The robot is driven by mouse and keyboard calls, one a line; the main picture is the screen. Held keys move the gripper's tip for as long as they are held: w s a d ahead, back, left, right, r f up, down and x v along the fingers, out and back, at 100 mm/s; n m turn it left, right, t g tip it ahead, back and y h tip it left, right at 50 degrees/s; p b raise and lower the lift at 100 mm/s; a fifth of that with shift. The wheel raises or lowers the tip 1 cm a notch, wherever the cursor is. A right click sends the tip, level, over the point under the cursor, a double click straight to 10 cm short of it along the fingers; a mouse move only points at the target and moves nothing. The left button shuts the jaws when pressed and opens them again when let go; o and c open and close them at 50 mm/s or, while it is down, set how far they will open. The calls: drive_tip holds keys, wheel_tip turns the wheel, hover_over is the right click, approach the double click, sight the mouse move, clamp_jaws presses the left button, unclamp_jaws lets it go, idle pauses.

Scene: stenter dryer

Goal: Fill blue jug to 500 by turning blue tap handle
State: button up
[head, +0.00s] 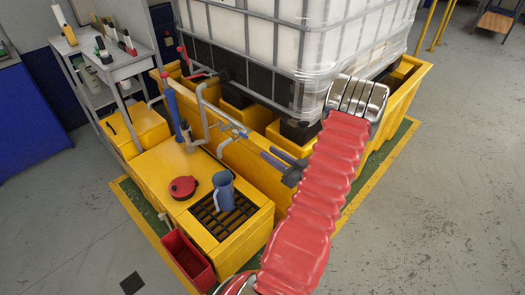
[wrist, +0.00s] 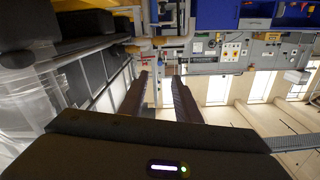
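The blue jug (head: 223,190) stands upright on the dark grate (head: 238,218) of the yellow platform in the head view. Its scale and fill level cannot be read. Grey pipes run behind it, and a small blue part (head: 240,130) on them looks like the blue tap handle. My gripper (head: 268,156) is to the right of this part and apart from it, above the yellow bunding, with its fingers pointing left. In the wrist view my gripper (wrist: 160,78) has two dark fingers standing apart with nothing between them. The jug is not distinguishable there.
A large white caged tank (head: 270,40) stands in a yellow bund behind. A red lid-like object (head: 183,187) lies left of the jug. A red bin (head: 187,256) is at the platform's front. A trolley with bottles (head: 108,65) stands at left. The grey floor in front is mostly clear.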

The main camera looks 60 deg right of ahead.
sight(246, 136)
drive_tip(key=shift+x, duration=6.9)
drive_tip(key=shift+c, duration=0.6)
clamp_jaws()
